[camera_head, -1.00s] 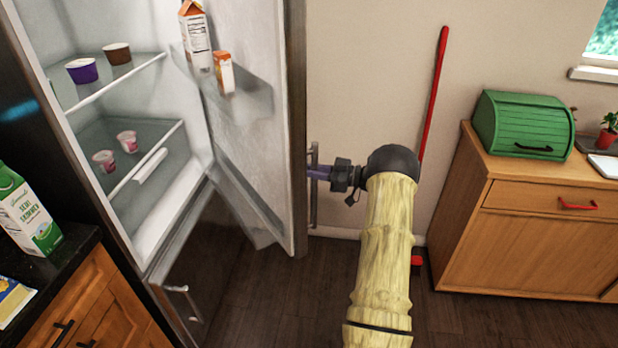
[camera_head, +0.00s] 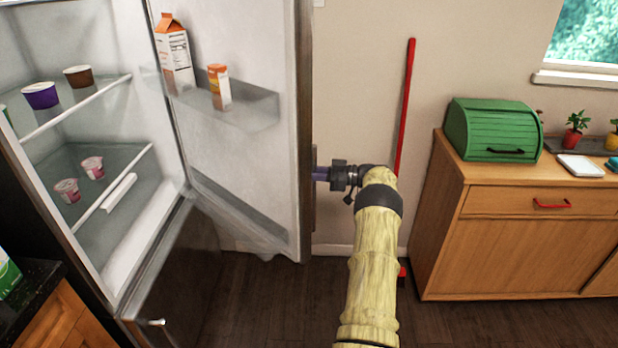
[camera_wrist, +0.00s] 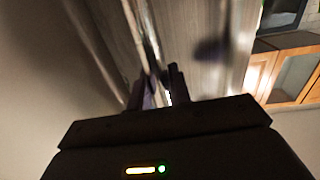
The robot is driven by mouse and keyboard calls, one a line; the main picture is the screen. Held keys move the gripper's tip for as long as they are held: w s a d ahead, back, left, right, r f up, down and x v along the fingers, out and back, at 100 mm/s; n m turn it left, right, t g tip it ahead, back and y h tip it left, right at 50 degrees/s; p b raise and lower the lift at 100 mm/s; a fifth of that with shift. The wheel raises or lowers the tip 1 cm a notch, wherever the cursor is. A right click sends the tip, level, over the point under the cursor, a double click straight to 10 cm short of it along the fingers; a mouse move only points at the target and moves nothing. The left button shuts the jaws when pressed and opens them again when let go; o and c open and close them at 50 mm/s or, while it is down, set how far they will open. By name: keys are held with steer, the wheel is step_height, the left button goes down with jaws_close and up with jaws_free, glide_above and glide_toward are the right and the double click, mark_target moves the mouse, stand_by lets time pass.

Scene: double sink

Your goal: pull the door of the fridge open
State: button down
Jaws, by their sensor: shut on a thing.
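The fridge door (camera_head: 245,165) stands wide open in the head view, its inner side with shelves turned toward me. Its handle (camera_head: 313,190) is on the outer face at the right edge, seen nearly edge-on. My gripper (camera_head: 318,174) is at that handle, coming from the right, and is shut on it. In the wrist view, my gripper's fingers (camera_wrist: 162,85) are close together at the handle bar (camera_wrist: 148,40), blurred. The fridge interior (camera_head: 85,110) is exposed at the left.
Cartons (camera_head: 173,55) stand on the door shelf, and cups (camera_head: 41,95) sit on the fridge shelves. A red pole (camera_head: 406,105) leans on the wall behind my arm. A wooden cabinet (camera_head: 530,250) with a green bread box (camera_head: 495,128) stands at the right. Dark floor is clear between.

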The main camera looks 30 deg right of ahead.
steer(key=shift+w+d+r, duration=0.1)
steer(key=shift+w+d, duration=0.05)
stand_by(0.3)
steer(key=c, duration=1.3)
jaws_free()
steer(key=b+v, duration=0.1)
steer(key=v, duration=1)
steer(key=shift+d, duration=0.4)
